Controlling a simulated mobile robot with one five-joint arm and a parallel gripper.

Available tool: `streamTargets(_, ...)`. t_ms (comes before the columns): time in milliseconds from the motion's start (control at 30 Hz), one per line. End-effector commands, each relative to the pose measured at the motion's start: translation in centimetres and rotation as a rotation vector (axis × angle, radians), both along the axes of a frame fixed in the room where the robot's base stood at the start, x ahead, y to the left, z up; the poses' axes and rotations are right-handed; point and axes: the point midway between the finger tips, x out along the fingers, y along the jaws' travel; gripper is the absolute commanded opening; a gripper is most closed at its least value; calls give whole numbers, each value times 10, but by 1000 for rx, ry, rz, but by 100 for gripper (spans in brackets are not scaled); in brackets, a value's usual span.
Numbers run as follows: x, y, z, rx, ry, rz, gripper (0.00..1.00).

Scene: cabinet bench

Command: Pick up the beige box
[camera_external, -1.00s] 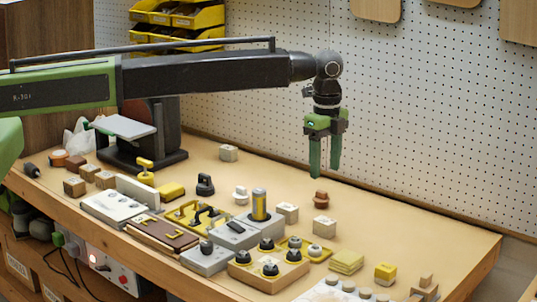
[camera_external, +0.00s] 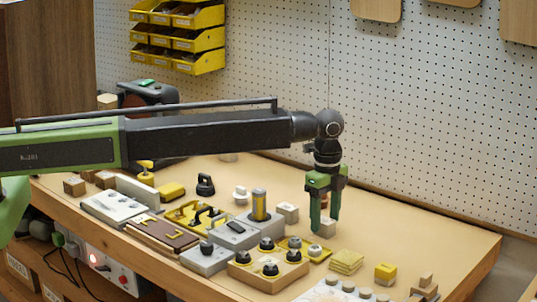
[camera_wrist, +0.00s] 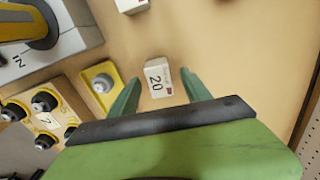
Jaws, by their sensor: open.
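A small beige box (camera_external: 327,228) stands on the bench top, partly hidden by my gripper's fingers in the external view. In the wrist view the beige box (camera_wrist: 158,79) shows a white label face with "20", lying between the two green fingertips. My gripper (camera_external: 325,232) points straight down with its fingers apart. In the wrist view my gripper (camera_wrist: 161,76) shows a gap on both sides of the box, and nothing is held. I cannot tell exactly how far down the fingertips reach beside it.
Another beige box (camera_external: 288,212) stands just to the left. A yellow plate with a grey knob (camera_wrist: 102,84) lies close to the left finger. A wooden block with black knobs (camera_external: 267,275) and a grey block with a yellow cylinder (camera_external: 259,207) are farther left. Bare bench lies to the right.

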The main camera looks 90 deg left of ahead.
Motion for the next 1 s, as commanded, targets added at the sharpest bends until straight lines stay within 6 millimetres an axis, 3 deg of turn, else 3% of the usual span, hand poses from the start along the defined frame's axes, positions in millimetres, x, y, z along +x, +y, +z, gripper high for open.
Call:
streamTargets(33, 0, 0, -16, 0, 0, 0, 56)
streamTargets(67, 0, 0, -17, 0, 0, 0, 56)
streamTargets(300, 0, 0, -14, 0, 0, 0, 55)
streamTargets(733, 0, 0, -14, 0, 0, 0, 0)
streamTargets(1000, 0, 0, -14, 0, 0, 0, 0)
